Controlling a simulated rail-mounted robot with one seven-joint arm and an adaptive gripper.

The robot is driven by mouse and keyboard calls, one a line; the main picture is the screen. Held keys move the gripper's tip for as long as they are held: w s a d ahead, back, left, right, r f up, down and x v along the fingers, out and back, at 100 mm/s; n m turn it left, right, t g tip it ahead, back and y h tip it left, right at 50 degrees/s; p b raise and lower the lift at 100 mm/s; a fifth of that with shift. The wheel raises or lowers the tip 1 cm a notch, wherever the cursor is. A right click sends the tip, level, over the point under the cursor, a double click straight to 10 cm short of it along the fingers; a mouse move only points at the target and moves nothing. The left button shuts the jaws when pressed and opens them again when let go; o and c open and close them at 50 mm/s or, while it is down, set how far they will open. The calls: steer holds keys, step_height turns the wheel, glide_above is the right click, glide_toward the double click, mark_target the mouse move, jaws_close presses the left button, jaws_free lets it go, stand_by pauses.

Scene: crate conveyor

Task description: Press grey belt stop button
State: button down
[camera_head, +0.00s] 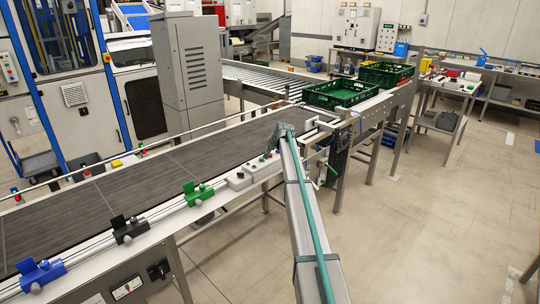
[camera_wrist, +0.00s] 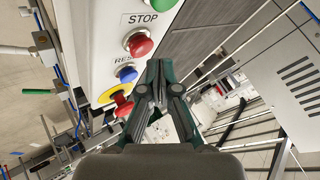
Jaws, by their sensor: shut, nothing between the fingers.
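In the wrist view, a white control panel (camera_wrist: 104,40) carries a column of buttons. The red stop button (camera_wrist: 139,44), under the printed word STOP, is round and stands out from the panel. A blue button (camera_wrist: 127,75) with a partly hidden RESET label sits below it. Below that is a red emergency button on a yellow ring (camera_wrist: 116,94). A green button (camera_wrist: 135,4) is cut off at the top edge. My gripper (camera_wrist: 160,74) is shut and empty, just right of the red and blue buttons in the picture. I cannot tell whether it touches the panel. In the head view my arm hides most of this spot.
The dark grey belt (camera_head: 130,185) runs diagonally. Its near rail carries blue (camera_head: 42,274), black (camera_head: 128,229) and green (camera_head: 198,192) fittings. Small white boxes (camera_head: 239,181) sit near my arm. Green crates (camera_head: 342,93) stand beyond it.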

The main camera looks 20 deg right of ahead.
steer(key=shift+r, duration=0.15)
steer(key=shift+r+p, duration=0.7)
steer(key=shift+r, duration=1.7)
steer(key=s+a+f+n+g, duration=0.25)
steer(key=s+a+f, duration=0.45)
steer(key=s+f, duration=0.65)
steer(key=s+a+f+n+g+y, duration=0.1)
steer(key=s+a+f+g, duration=0.35)
steer(key=s+f, duration=0.9)
steer(key=s+a+f+n+g, duration=0.1)
steer(key=s+a+f+n, duration=0.1)
steer(key=s+a+f, duration=0.9)
steer(key=s+a+f+n+g, duration=0.1)
steer(key=s+a+f+g, duration=0.1)
steer(key=s, duration=1.4)
steer(key=s+a+f+n+g, duration=0.1)
steer(key=s+a+f+g, duration=0.2)
steer(key=s, duration=1.4)
steer(key=s+a+f+n+g, duration=0.2)
steer(key=s+f, duration=0.5)
steer(key=s, duration=1)
steer(key=shift+a+g+h, duration=0.3)
steer(key=shift+a+g, duration=0.2)
steer(key=shift+a, duration=0.6)
